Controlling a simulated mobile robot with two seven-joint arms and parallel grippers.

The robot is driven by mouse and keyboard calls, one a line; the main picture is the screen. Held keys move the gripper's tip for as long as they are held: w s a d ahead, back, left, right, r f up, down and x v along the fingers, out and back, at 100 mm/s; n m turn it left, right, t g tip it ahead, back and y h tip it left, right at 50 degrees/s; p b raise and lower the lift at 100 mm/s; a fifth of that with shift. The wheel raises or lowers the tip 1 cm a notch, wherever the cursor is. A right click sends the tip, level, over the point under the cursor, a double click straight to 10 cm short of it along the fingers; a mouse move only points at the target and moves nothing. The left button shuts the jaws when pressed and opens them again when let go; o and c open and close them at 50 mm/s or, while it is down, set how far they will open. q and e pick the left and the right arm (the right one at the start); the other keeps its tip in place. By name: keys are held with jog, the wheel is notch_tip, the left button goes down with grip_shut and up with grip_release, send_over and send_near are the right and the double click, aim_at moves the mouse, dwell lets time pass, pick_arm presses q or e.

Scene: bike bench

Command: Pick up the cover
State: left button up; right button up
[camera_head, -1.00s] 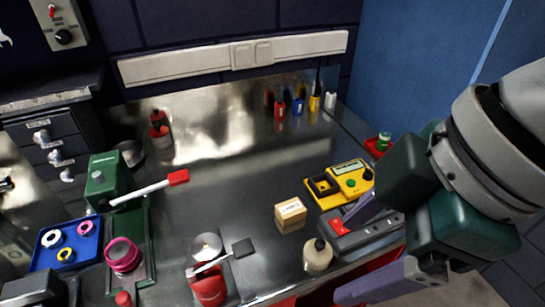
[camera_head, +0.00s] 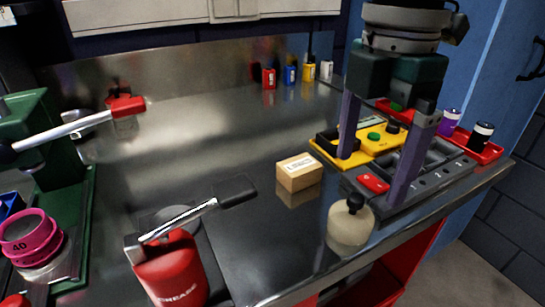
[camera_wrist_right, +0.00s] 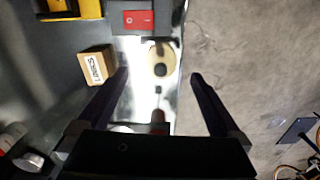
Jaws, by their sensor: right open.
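No part is plainly marked as the cover. A cream, rounded piece with a black knob (camera_head: 350,226) stands at the bench's front edge and may be it. In the right wrist view this cream piece (camera_wrist_right: 164,57) shows between and beyond the fingertips. My right gripper (camera_head: 373,180) is open and empty, fingers pointing down, over the grey unit with a red switch (camera_head: 374,183). It is behind and right of the cream piece, and no contact shows. The wrist view shows both spread fingers of the gripper (camera_wrist_right: 160,76). My left gripper is out of view.
A small cardboard box (camera_head: 299,172) sits left of the grey unit. A yellow tester (camera_head: 378,140) is behind it. A red grease can (camera_head: 172,270) and a green stand (camera_head: 62,215) are at left. A red tray (camera_head: 489,152) is at right. The bench middle is clear.

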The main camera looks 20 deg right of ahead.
aim_at(357, 196)
jog(key=f, duration=0.6)
jog(key=shift+s+a, duration=0.1)
jog(key=shift+a, duration=0.3)
jog(key=shift+r, duration=0.1)
jog(key=c, duration=1.2)
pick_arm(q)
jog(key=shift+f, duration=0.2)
pick_arm(e)
jog(key=shift+c, duration=0.2)
jog(key=shift+r, duration=0.1)
